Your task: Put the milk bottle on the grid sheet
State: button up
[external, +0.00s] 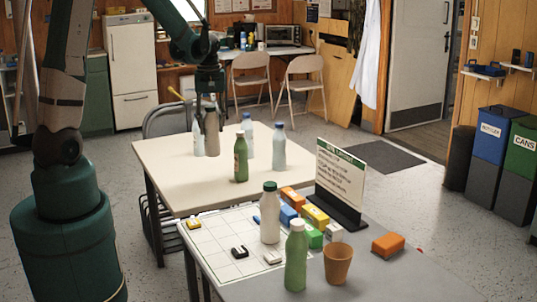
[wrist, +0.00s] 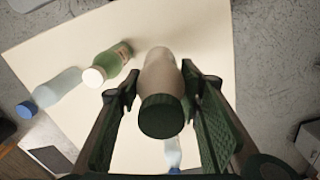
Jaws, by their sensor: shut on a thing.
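My gripper (external: 210,98) is shut on a beige milk bottle (external: 211,132) over the cream table. In the wrist view, the bottle (wrist: 162,72) stands between the fingers (wrist: 160,100), its dark green cap towards the camera. I cannot tell whether its base touches the table. The grid sheet (external: 215,232), white with thin lines, lies on the near grey table, in front of the cream table. A second cream bottle with a green cap (external: 270,220) stands upright on or at the right part of the sheet. The sheet does not clearly show in the wrist view.
A green bottle (external: 241,160) and several clear blue-capped bottles (external: 279,150) stand around the held bottle. On the near table are coloured blocks (external: 314,217), a sign (external: 340,180), a green bottle (external: 296,262) and a brown cup (external: 338,265). The sheet's left part has small items and bare room.

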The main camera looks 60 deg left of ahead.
jog(key=s+d+m, duration=0.2)
jog(key=s+d, duration=0.2)
jog(key=d, duration=1.2)
jog(key=s+d+f+m+b, duration=0.1)
jog(key=s+d+m, duration=0.2)
jog(key=d, duration=1.2)
jog(key=s, duration=0.2)
jog(key=shift+s+d+f, duration=0.2)
jog(key=shift+s+d, duration=0.1)
jog(key=shift+d, duration=0.05)
jog(key=shift+f+b, duration=0.7)
jog(key=shift+f, duration=2.35)
jog(key=shift+f+b, duration=0.5)
jog(key=shift+f, duration=1.6)
jog(key=o, duration=1.1)
jog(key=shift+c, duration=0.2)
